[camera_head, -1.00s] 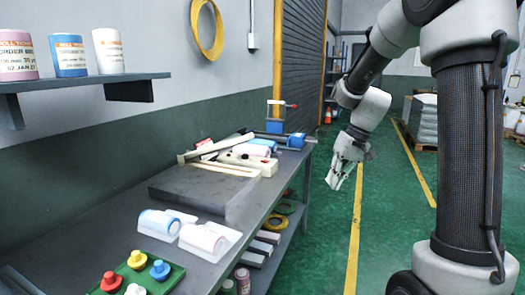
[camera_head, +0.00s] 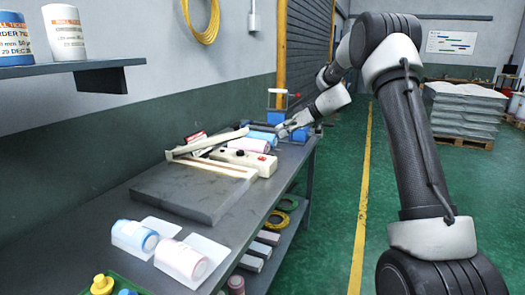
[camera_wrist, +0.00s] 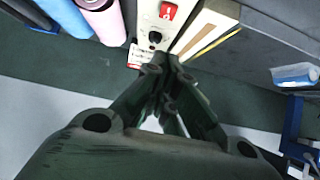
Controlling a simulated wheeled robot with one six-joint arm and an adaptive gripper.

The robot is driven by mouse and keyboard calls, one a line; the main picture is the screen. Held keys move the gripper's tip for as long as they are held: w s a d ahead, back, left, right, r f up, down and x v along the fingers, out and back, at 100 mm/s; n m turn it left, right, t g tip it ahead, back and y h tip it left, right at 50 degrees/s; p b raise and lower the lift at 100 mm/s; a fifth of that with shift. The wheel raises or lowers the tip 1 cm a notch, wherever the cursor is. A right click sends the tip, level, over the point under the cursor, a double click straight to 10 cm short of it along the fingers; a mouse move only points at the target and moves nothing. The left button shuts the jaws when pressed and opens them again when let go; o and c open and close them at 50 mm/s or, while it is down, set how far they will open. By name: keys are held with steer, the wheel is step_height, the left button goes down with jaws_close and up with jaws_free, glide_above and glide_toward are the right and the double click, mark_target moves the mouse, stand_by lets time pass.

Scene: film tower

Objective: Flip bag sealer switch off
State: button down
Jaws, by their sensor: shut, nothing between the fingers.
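The bag sealer (camera_head: 234,156) is a long white body on the table with a raised white arm (camera_head: 205,144). Its end lies at the top of the wrist view (camera_wrist: 145,22). There the red switch (camera_wrist: 168,11) sits beside a black knob (camera_wrist: 155,37). Which way the switch is set is too small to tell. My gripper (camera_head: 284,131) is over the far end of the table, to the right of the sealer in the head view. In the wrist view my gripper (camera_wrist: 167,62) is shut and empty, its fingertips just below the knob and apart from the switch.
Pink (camera_wrist: 103,17) and blue (camera_wrist: 65,18) rolls lie next to the sealer. A blue-based device (camera_head: 276,119) stands at the table's far end. A dark slab (camera_head: 185,198) and two wrapped rolls (camera_head: 181,259) are nearer. Open green floor lies right of the table.

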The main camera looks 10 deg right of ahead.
steer(key=shift+a+f, duration=0.1)
stand_by(0.3)
glide_above(265, 161)
step_height(265, 161, down, 5)
steer(key=shift+f, duration=0.1)
steer(key=f, duration=0.3)
steer(key=shift+w+a+f, duration=0.2)
steer(key=shift+w+a, duration=0.1)
steer(key=shift+w, duration=0.1)
steer(key=shift+a+f, duration=0.1)
steer(key=shift+f, duration=0.45)
steer(key=shift+w+a+f, duration=0.15)
steer(key=shift+f, duration=0.15)
steer(key=shift+s+d+f, duration=0.2)
steer(key=shift+s+d, duration=0.35)
steer(key=shift+d, duration=0.1)
